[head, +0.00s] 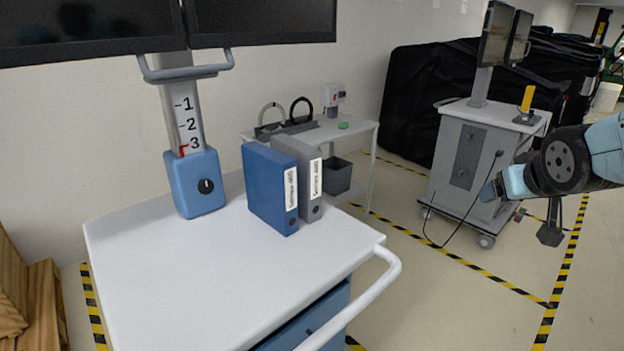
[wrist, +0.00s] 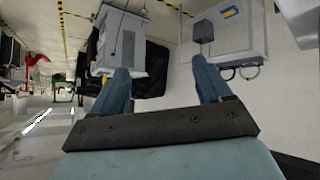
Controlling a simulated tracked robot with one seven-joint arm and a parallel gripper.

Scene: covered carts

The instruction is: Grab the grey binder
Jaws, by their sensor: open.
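The grey binder (head: 309,180) stands upright on the white top of the near cart (head: 190,285), with a white label on its spine. A blue binder (head: 268,190) stands right beside it on the left, partly covering it. My gripper (head: 488,191) is at the right of the head view, well to the right of the binders and apart from them. In the wrist view my gripper (wrist: 160,66) has its two blue fingers spread wide with nothing between them. I cannot make out the grey binder in the wrist view.
A monitor column (head: 190,130) rises from the near cart's back, and a white handle (head: 362,300) juts from its right side. Behind stand a small table (head: 352,132) with a dark bin (head: 337,176) and a grey cart (head: 462,150). Open floor lies between the carts.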

